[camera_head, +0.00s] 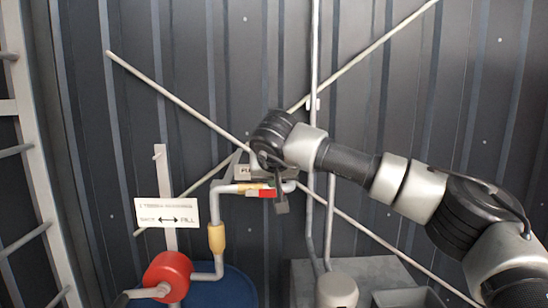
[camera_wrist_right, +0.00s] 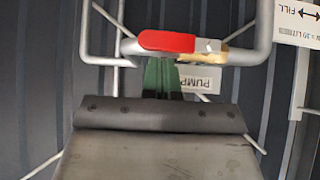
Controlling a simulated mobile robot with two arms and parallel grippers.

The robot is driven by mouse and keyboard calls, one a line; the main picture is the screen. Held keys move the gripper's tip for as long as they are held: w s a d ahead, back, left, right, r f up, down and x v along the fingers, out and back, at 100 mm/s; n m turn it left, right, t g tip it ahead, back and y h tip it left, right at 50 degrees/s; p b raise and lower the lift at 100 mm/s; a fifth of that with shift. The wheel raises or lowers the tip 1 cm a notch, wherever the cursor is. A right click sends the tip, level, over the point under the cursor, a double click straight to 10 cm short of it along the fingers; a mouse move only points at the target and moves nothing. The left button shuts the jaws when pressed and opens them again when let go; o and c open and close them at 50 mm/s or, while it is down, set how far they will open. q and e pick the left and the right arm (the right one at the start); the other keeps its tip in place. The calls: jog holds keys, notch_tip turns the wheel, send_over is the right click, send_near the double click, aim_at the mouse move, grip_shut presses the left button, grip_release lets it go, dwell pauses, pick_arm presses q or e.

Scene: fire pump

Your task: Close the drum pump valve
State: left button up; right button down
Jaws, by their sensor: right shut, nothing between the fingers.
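The valve's red lever (camera_head: 266,193) sits on the horizontal light pipe near a brass-coloured fitting (camera_head: 250,187) and lies roughly along the pipe. It also shows in the right wrist view (camera_wrist_right: 167,41), where the picture is upside down. My right gripper (camera_head: 282,207) points downward just right of the lever. In the wrist view its dark green fingers (camera_wrist_right: 160,80) are together, with nothing between them, and overlap the picture just below the lever; I cannot tell whether they touch it. The red drum pump (camera_head: 168,275) is lower left. My left gripper is not in view.
A blue drum (camera_head: 222,288) stands below the pump. A FILL sign (camera_head: 167,212) hangs left of the pipe. Diagonal rods cross the dark corrugated wall. A ladder (camera_head: 30,150) is at left, and a grey box (camera_head: 375,270) at lower right.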

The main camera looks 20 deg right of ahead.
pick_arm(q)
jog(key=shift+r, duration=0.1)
pick_arm(e)
jog(key=shift+f, duration=0.35)
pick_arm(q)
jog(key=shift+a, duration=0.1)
pick_arm(e)
jog(key=shift+f, duration=0.1)
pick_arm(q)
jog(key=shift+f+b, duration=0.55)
pick_arm(e)
jog(key=shift+s+d+f+y, duration=0.1)
jog(key=shift+d+f+y, duration=0.05)
jog(key=shift+y, duration=0.15)
